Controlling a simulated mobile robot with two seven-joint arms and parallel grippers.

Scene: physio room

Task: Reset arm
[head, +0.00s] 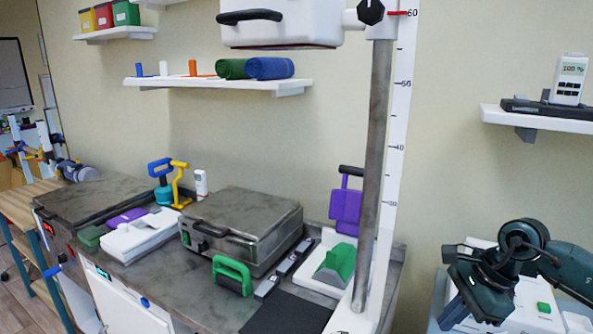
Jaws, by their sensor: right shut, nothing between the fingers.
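My right arm comes in from the right edge. Its gripper (462,302) is at the lower right, pointing down, and its fingers are shut with nothing between them. It is in front of a white device with a green button (543,308); I cannot tell whether it touches it. My left gripper is not in view.
A grey counter (213,308) bears metal boxes (240,225), a green-handled block (232,275), a white tray with a green wedge (336,265) and a purple paddle (346,210). An upright post with a scale (378,140) stands between counter and gripper. Shelves (220,84) line the wall.

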